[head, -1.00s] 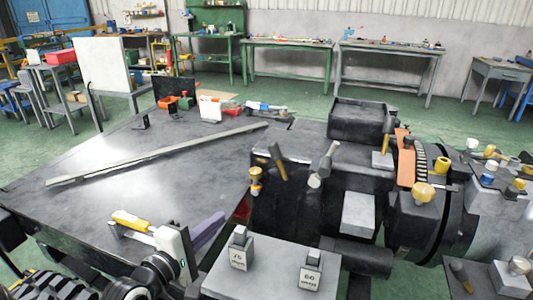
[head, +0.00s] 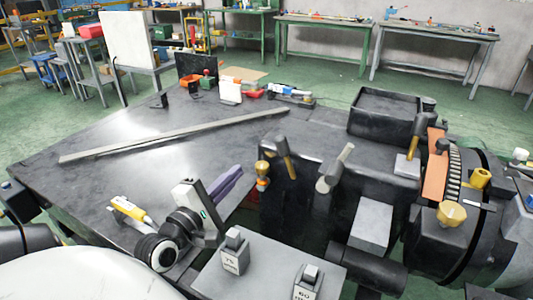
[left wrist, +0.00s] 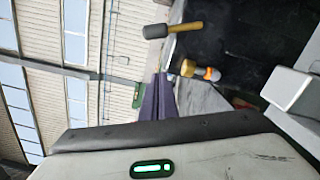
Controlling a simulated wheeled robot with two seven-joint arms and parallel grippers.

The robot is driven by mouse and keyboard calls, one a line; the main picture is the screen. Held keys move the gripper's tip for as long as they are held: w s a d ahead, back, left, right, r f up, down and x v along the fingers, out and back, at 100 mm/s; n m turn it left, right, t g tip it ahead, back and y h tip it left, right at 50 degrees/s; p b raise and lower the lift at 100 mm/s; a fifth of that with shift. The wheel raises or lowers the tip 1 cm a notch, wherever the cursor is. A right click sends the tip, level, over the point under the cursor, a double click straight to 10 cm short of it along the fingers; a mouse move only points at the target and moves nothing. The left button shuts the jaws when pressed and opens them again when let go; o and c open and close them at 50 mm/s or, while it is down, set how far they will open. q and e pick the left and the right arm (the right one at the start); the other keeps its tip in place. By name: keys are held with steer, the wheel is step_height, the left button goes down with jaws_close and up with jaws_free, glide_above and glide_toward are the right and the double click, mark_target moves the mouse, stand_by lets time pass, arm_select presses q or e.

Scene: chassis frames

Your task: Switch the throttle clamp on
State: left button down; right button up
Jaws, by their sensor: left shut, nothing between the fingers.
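My left gripper (head: 236,174) is shut and empty, its purple fingers pointing up and right over the table edge. The fingers also show in the left wrist view (left wrist: 161,78). Just right of them is a brass knob with an orange band (head: 263,176), apart from the fingers in the head view; it also shows in the left wrist view (left wrist: 198,70). A dark-headed lever with a tan handle (head: 285,157) and a grey cylindrical lever (head: 335,168) stand on the dark machine (head: 300,205). I cannot tell which part is the throttle clamp. My right gripper is out of view.
A dark table (head: 130,185) carries a long metal bar (head: 180,136) and a yellow-handled tool (head: 130,210). A grey block labelled 75 (head: 235,252) and another (head: 307,283) stand on a grey plate in front. A ring gear (head: 455,185) is at right.

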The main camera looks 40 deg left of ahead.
mark_target(287, 158)
arm_select(q)
steer(key=w+r+p, duration=0.1)
steer(key=w, duration=0.9)
steer(key=shift+w+d+r+p, duration=0.3)
steer(key=shift+d+r+p, duration=0.05)
steer(key=shift+d, duration=0.1)
steer(key=shift+w, duration=0.1)
